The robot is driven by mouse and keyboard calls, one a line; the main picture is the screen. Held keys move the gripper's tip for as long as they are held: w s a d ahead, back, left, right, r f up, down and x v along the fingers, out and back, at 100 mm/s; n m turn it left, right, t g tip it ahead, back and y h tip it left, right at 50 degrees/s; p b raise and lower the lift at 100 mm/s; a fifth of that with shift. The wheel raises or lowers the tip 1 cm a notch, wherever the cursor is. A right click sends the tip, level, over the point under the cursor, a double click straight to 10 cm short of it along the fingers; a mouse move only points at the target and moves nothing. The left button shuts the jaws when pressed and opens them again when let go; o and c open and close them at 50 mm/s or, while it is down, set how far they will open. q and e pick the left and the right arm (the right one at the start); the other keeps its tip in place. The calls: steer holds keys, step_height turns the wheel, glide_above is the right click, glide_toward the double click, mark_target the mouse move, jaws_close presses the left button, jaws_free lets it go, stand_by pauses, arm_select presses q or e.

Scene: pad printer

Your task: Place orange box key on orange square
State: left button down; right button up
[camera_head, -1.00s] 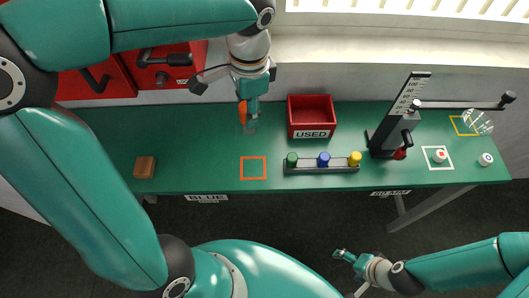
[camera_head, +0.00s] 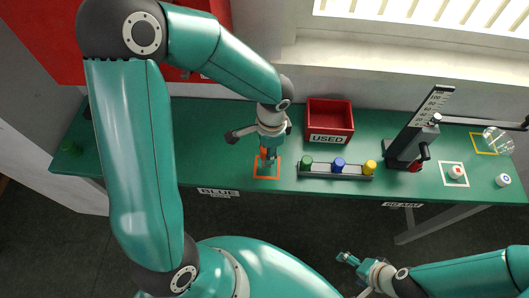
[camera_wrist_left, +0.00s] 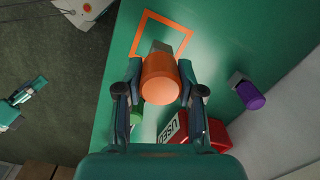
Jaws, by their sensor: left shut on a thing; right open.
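The orange key (camera_wrist_left: 160,80), an orange cylinder with a grey end, is between the fingers of my left gripper (camera_wrist_left: 160,98) in the left wrist view. That gripper is shut on it. In the head view my left gripper (camera_head: 268,153) holds the key (camera_head: 264,153) at the orange square (camera_head: 266,179), an orange outline on the green table. In the wrist view the key's grey end overlaps the inner edge of the square outline (camera_wrist_left: 137,36). I cannot tell whether the key touches the table. My right gripper (camera_head: 345,257) is open and empty, low in front of the table.
A rack (camera_head: 335,176) with green, blue and yellow pieces stands right of the square. The red USED box (camera_head: 330,114) is behind it. A dark press (camera_head: 408,146) stands further right. A purple-capped piece (camera_wrist_left: 250,95) shows in the wrist view.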

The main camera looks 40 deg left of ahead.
arm_select(q)
step_height(320, 180, down, 3)
steer(key=shift+r, duration=0.1)
steer(key=c, duration=0.7)
jaws_free()
steer(key=shift+r, duration=0.1)
steer(key=r, duration=1.2)
steer(key=shift+w+d, duration=0.2)
steer(key=shift+d, duration=0.15)
steer(key=shift+f, duration=0.1)
